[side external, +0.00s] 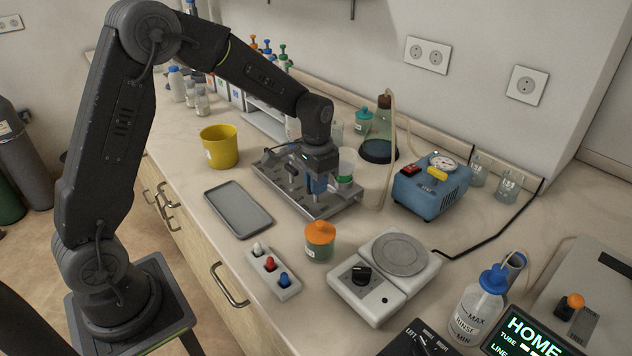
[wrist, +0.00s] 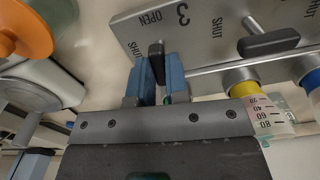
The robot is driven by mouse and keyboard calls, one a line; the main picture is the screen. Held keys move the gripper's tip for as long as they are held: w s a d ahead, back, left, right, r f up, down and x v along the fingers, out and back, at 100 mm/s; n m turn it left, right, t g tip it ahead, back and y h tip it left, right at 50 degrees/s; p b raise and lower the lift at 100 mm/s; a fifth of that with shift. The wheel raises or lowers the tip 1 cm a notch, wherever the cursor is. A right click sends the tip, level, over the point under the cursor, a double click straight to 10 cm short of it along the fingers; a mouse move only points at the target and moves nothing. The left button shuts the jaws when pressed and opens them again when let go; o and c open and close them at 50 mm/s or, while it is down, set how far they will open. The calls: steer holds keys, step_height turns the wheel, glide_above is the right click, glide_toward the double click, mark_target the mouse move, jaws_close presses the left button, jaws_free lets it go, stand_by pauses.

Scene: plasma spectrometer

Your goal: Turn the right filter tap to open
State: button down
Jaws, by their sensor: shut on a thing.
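The grey filter manifold (side external: 325,207) stands on the bench in the side view, and its plate (wrist: 205,30) fills the top of the wrist view. The plate carries a "3" with OPEN and SHUT labels beside one black tap handle (wrist: 156,49). My gripper (side external: 318,190) is lowered over the manifold's right end. In the wrist view its blue fingers (wrist: 160,80) are closed on this handle, the one by the "3". The handle's lower part is hidden between the fingers. A second black tap handle (wrist: 268,43) lies sideways to the right, apart from the fingers.
A graduated funnel with a yellow band (wrist: 243,90) is close to my gripper's right in the wrist view. In the side view, an orange-capped jar (side external: 320,241), grey tray (side external: 238,209), hotplate (side external: 385,275) and blue pump (side external: 431,190) surround the manifold.

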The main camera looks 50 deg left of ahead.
steer(key=shift+n, duration=0.6)
steer(key=c, duration=1.1)
jaws_free()
step_height(320, 180, up, 14)
steer(key=shift+f, duration=0.1)
steer(key=shift+r, duration=4.05)
